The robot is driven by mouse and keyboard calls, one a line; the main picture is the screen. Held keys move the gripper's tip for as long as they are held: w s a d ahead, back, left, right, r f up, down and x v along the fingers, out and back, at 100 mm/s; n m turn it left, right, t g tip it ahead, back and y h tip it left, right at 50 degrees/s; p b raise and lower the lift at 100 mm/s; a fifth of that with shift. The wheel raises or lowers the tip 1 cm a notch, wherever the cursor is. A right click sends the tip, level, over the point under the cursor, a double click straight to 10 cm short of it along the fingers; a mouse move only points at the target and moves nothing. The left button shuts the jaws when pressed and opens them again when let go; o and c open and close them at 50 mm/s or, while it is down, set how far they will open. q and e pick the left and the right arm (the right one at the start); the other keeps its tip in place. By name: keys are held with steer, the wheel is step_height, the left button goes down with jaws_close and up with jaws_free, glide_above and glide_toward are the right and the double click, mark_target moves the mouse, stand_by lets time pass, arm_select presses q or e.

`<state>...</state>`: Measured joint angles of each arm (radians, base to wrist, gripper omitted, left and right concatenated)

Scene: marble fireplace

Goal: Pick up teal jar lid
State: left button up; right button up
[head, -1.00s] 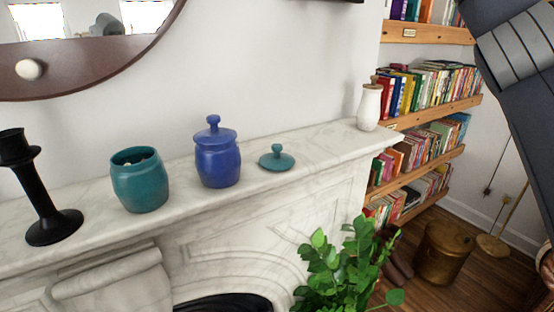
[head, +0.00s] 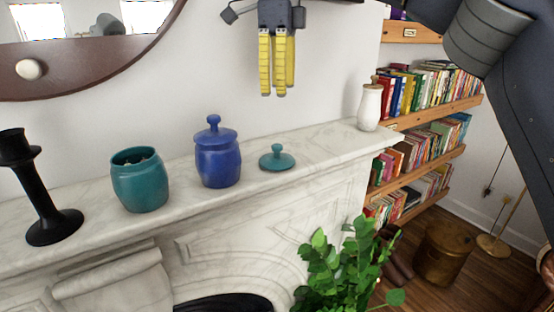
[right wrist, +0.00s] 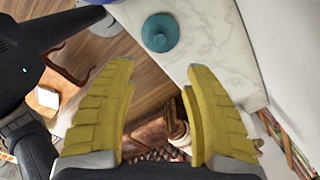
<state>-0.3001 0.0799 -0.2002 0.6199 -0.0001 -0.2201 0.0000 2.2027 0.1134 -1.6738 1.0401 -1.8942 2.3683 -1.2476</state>
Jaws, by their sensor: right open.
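The teal jar lid (head: 277,158) lies flat, knob up, on the marble mantel to the right of the blue lidded jar (head: 216,152). It also shows in the right wrist view (right wrist: 160,33), beyond the open fingers. The open teal jar (head: 139,180) stands on the mantel left of the blue jar. My right gripper (head: 274,94) points down above the lid, clear of it and empty. Its yellow fingers (right wrist: 160,80) are spread apart in the right wrist view. My left gripper is out of view.
The marble mantel (head: 325,150) is bare around the lid. A leafy plant (head: 345,270) rises in front, below the mantel. A round mirror hangs above.

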mark_target(278, 145)
step_height(278, 145, down, 15)
steer(key=shift+a+f, duration=0.1)
stand_by(0.8)
jaws_close()
stand_by(0.4)
